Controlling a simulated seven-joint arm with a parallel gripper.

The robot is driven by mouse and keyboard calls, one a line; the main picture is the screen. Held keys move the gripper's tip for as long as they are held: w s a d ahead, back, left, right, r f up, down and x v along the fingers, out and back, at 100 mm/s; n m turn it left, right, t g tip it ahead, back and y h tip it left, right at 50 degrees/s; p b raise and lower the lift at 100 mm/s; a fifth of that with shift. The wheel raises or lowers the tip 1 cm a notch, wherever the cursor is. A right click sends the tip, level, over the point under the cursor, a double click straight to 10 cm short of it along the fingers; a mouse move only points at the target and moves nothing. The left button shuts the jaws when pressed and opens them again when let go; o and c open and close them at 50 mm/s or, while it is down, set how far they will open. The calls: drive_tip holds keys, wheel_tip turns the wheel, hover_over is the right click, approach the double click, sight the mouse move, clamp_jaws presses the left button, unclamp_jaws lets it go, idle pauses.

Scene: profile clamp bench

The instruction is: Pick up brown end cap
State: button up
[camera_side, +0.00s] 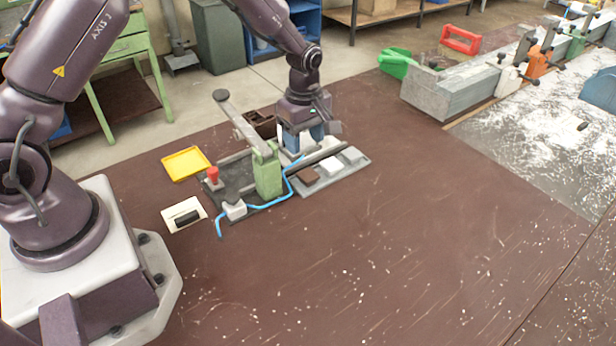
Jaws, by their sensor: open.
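The brown end cap (307,177) is a small dark brown block on the left part of a grey tray (318,187), in the middle of the side view. White end caps (331,164) sit to its right on the same tray. My gripper (304,143) has blue fingers spread apart and points down. It is behind the brown cap in the picture, over the far side of the fixture. The gap between the fingers looks empty, and the fingertips are partly hard to make out.
A green clamp post (268,174) with a long grey lever (240,122) stands left of the tray. A blue hose (262,206) runs around it. A red knob (212,174) and yellow tray (186,163) lie further left. The brown bench (400,250) in front is clear.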

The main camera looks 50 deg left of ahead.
sight(306, 173)
wheel_tip(306, 173, down, 9)
drive_tip(key=shift+r, duration=0.1)
drive_tip(key=c, duration=0.7)
